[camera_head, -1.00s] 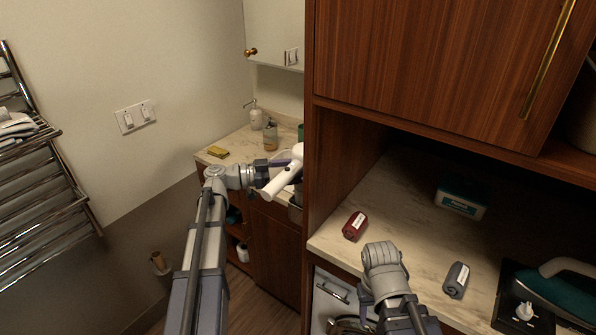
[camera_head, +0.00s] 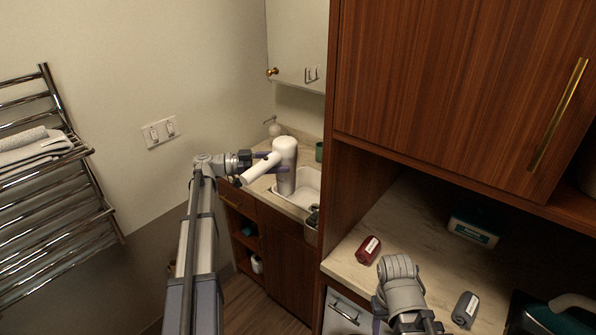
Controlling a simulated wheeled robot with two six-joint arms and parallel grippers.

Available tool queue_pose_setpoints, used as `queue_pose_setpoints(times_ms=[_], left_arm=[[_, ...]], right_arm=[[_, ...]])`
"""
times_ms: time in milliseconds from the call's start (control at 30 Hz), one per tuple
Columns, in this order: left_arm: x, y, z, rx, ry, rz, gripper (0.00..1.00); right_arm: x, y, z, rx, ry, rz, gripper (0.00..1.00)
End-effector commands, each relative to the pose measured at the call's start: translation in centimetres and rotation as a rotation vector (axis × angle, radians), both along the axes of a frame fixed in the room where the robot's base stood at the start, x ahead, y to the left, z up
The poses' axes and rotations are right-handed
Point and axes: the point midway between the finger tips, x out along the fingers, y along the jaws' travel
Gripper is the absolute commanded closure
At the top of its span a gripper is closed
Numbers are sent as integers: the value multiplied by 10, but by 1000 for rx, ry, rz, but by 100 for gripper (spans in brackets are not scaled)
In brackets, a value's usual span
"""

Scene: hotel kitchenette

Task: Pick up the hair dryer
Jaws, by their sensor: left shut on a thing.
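The white hair dryer (camera_head: 285,151) is held up in front of the sink counter. Its handle slants down to the left, and a grey part shows below the white body. My left gripper (camera_head: 265,163) comes in from the left and is shut on the hair dryer; the dryer partly hides its fingers. The dryer looks raised clear of the counter. My right arm's wrist shows at the lower right, near the cabinet counter's front edge; its fingers are mostly hidden, so I cannot tell their opening.
The sink (camera_head: 303,190) lies behind the dryer, with a soap dispenser (camera_head: 274,128) and a green cup (camera_head: 319,151). A tall wooden cabinet stands right of it. A towel rack (camera_head: 60,190) is left.

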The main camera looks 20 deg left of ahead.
Motion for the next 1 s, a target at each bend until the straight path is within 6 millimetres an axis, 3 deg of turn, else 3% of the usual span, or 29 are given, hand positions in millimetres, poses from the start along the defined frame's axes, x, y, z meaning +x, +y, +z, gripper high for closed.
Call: queue_pose_setpoints(times_ms=[100,333,1000], left_arm=[[11,26,1,-2,-1,1,100],[19,50,1,-2,-1,-1,100],[20,56,1,-2,-1,-1,100]], right_arm=[[0,0,0,0,0,0,50],[0,0,0,0,0,0,50],[0,0,0,0,0,0,50]])
